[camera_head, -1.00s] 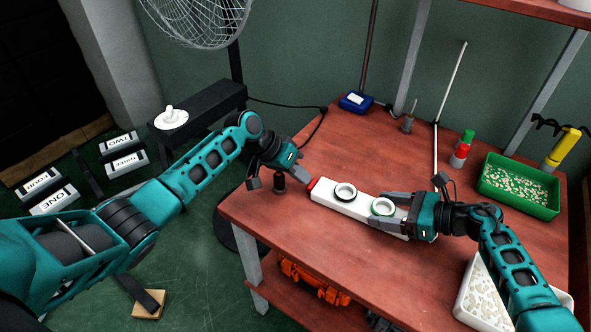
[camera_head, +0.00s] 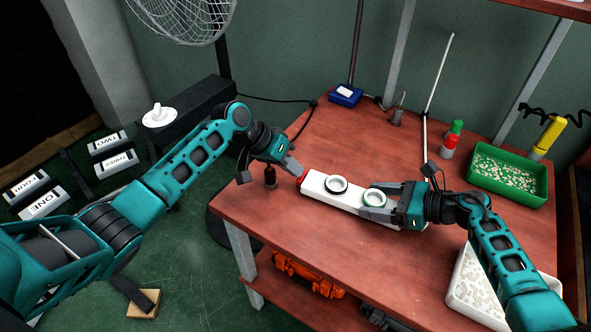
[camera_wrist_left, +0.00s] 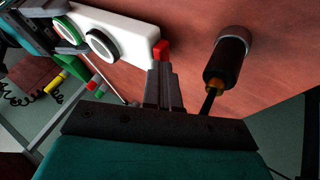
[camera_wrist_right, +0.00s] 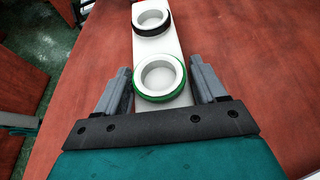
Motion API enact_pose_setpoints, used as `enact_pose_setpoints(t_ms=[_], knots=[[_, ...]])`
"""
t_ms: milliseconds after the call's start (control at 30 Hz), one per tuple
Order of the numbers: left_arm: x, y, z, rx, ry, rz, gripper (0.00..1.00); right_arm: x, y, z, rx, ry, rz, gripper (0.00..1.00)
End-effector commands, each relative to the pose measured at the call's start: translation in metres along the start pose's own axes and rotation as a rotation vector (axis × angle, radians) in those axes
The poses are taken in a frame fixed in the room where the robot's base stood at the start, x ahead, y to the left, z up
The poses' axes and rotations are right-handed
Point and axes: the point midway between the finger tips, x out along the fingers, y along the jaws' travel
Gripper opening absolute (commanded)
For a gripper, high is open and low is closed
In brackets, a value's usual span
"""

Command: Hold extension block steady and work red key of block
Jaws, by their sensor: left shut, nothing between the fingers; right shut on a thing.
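The white extension block (camera_head: 324,190) lies on the red table, with a black-ringed socket and a green-ringed socket on top. Its red key (camera_head: 303,177) sits at the left end; it also shows in the left wrist view (camera_wrist_left: 161,49). My right gripper (camera_head: 378,204) is shut on the block's right end, one finger on each side by the green-ringed socket (camera_wrist_right: 160,77). My left gripper (camera_head: 293,168) is shut and empty, its fingertips (camera_wrist_left: 160,66) right at the red key, apparently touching it.
A dark-handled tool (camera_wrist_left: 228,62) stands by the left gripper near the table edge. A green tray (camera_head: 508,176), a red-and-green bottle (camera_head: 451,138) and a white tray (camera_head: 478,290) are to the right.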

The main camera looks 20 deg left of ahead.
Motion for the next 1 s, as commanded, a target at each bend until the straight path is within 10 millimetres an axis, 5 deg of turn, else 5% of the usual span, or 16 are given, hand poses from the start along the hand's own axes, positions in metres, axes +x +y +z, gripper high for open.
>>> enact_pose_setpoints(t_ms=[200, 400, 867, 900, 1000], knots=[[-0.047, -0.003, -0.001, 0.002, 0.007, -0.01, 0.0, 0.0, 0.002, -0.004, 0.008, 0.005, 0.002, 0.22], [-0.072, -0.005, -0.001, -0.001, 0.007, -0.014, 0.0, -0.001, 0.002, -0.005, 0.01, 0.006, 0.002, 0.22], [-0.077, -0.006, -0.001, -0.003, 0.008, -0.016, 0.0, -0.002, 0.002, -0.007, 0.013, 0.01, 0.001, 0.22], [-0.077, -0.006, -0.001, -0.003, 0.008, -0.016, 0.0, -0.002, 0.002, -0.008, 0.013, 0.01, 0.001, 0.72], [-0.077, -0.007, -0.001, -0.003, 0.008, -0.016, 0.0, -0.002, 0.002, -0.007, 0.012, 0.009, 0.001, 0.82]])
